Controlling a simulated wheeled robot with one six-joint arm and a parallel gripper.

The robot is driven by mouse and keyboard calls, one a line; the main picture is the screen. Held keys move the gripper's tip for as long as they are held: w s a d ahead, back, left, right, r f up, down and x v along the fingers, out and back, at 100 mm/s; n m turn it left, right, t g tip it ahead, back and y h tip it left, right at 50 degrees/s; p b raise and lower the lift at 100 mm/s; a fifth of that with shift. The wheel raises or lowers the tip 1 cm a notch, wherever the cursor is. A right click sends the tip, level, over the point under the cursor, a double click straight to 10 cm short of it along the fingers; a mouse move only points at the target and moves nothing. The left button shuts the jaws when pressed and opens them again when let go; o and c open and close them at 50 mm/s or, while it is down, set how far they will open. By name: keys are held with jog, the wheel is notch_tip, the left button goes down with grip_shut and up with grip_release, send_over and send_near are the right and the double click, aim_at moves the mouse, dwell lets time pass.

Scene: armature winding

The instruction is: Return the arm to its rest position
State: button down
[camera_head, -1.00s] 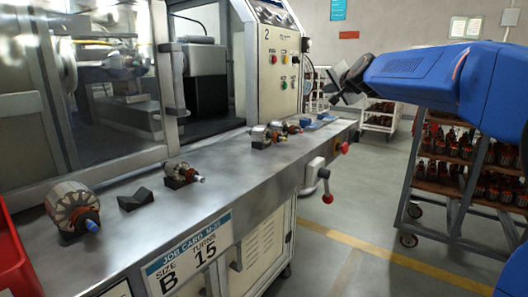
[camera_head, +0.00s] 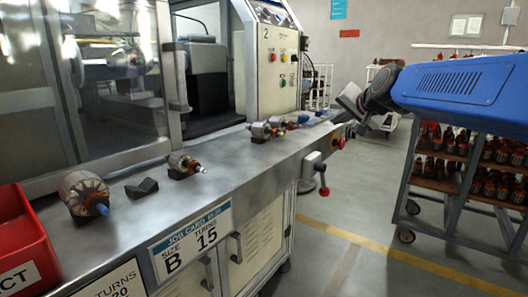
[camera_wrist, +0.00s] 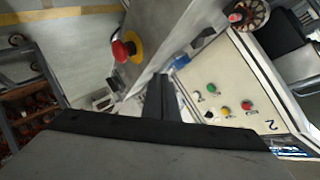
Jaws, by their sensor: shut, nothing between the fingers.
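My blue arm (camera_head: 465,88) reaches in from the right edge of the head view. My gripper (camera_head: 352,112) is at its left end, in the open air past the right end of the machine's bench. Its fingertips are small and partly hidden there. In the wrist view the dark fingers of my gripper (camera_wrist: 165,97) are together with nothing between them. Beyond them show the bench end with a red stop button (camera_wrist: 122,50) and the machine's control panel (camera_wrist: 228,95).
The steel bench (camera_head: 225,180) carries a large armature (camera_head: 84,196), an empty black cradle (camera_head: 142,188), a smaller armature (camera_head: 183,165) and others farther back. A red bin (camera_head: 22,240) stands front left. A rack of armatures (camera_head: 455,170) stands right. Grey floor is clear between.

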jog(key=s+d+f+n+g+h, duration=0.1)
jog(key=s+d+f+n+g, duration=0.1)
jog(key=s+f, duration=0.8)
jog(key=s+d+f+n+g+h, duration=0.1)
jog(key=s+d+f+n+g, duration=0.1)
jog(key=s+f, duration=0.7)
jog(key=s+d+f+n+g, duration=0.2)
jog(key=s+f, duration=0.8)
jog(key=s, duration=1.1)
jog(key=shift+s+f+g+h, duration=0.15)
jog(key=shift+f+g+h, duration=0.2)
jog(key=shift+g, duration=0.35)
jog(key=shift+d+r, duration=0.1)
